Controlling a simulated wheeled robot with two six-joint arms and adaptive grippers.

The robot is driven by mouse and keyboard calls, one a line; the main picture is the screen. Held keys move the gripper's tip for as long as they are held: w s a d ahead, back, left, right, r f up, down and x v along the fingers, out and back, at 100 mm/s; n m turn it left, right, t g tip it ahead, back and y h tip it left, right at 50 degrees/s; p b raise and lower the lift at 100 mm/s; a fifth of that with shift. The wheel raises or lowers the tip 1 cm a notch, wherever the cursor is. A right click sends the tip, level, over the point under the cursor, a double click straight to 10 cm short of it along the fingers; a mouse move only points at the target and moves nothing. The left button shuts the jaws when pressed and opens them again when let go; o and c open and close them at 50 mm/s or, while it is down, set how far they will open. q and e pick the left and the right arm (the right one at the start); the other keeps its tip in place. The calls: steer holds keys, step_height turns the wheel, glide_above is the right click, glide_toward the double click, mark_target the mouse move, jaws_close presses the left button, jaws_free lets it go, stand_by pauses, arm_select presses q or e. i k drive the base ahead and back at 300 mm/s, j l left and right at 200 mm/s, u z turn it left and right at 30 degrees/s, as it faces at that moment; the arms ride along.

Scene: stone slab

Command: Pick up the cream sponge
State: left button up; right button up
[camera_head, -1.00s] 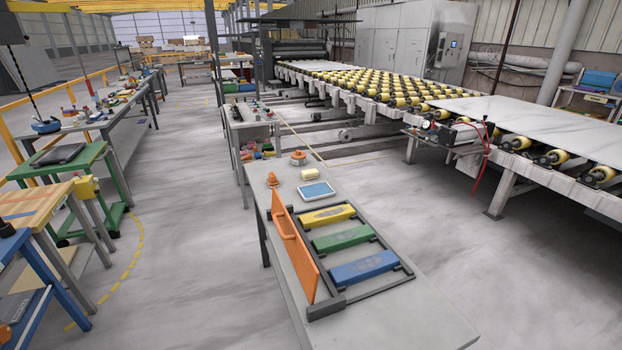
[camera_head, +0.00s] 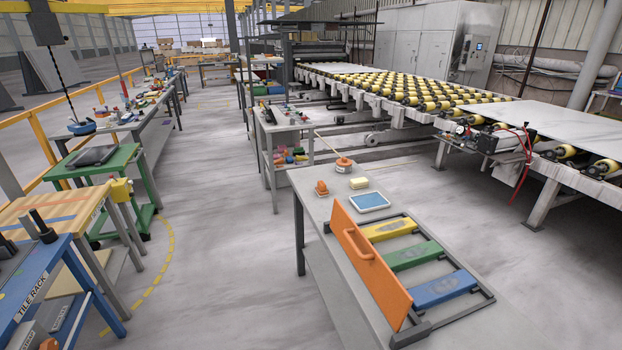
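The cream sponge (camera_head: 359,183) is a small pale block lying on the grey workbench (camera_head: 317,181) towards its far end. It sits just behind a blue-and-white tablet-like item and to the right of a small orange item. Neither of my grippers shows in the head view.
On the same bench are an orange item (camera_head: 321,188), a blue-screened tablet (camera_head: 370,201), an orange round tool (camera_head: 343,164), an upright orange panel (camera_head: 370,262) and a dark rack (camera_head: 486,293) with yellow, green and blue bars. Open floor (camera_head: 230,230) lies left of the bench.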

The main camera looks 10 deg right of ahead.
mark_target(360, 183)
steer(key=i+j, duration=0.3)
steer(key=i, duration=0.15)
steer(key=i+j, duration=0.3)
steer(key=i, duration=0.15)
steer(key=i+j+u, duration=0.1)
steer(key=i+j, duration=0.45)
steer(key=i, duration=0.3)
steer(key=i+z, duration=0.35)
steer(key=z, duration=0.15)
steer(key=i+j+z, duration=0.3)
steer(key=z, duration=0.2)
steer(key=i+j+z, duration=0.35)
steer(key=z, duration=0.15)
steer(key=i+j+z, duration=0.2)
steer(key=j+z, duration=0.25)
steer(key=i+j+z, duration=0.15)
steer(key=j+z, duration=0.35)
